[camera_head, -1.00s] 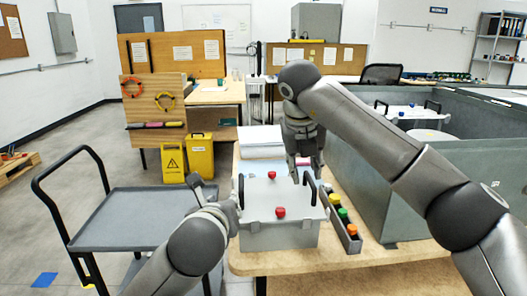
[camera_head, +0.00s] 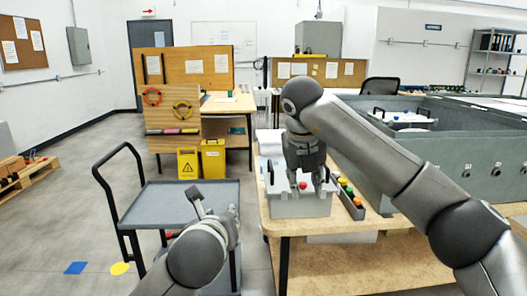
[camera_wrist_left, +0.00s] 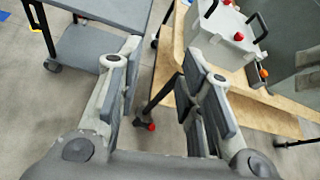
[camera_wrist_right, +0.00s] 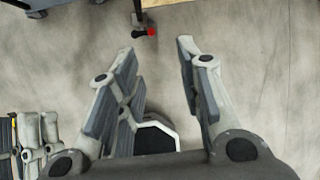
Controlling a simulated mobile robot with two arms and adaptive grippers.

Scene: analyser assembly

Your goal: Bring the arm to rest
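My right arm comes in from the right in the head view, bent with its gripper (camera_head: 305,180) hanging down. The right gripper is open and empty; in the right wrist view (camera_wrist_right: 160,65) only floor shows between its fingers. My left gripper (camera_head: 222,218) is low in the head view, left of the table. In the left wrist view (camera_wrist_left: 165,65) its fingers stand apart, with floor and a table leg between them. A grey-white case (camera_head: 298,207) with red knobs and dark handles sits on the wooden table (camera_head: 335,262). The right gripper overlaps this case in the head view.
A grey cart (camera_head: 185,203) with a black handle stands left of the table. A narrow tray (camera_head: 350,204) with coloured caps lies right of the case. A large grey bin (camera_head: 478,150) is at right, and yellow floor signs (camera_head: 201,160) stand behind the cart.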

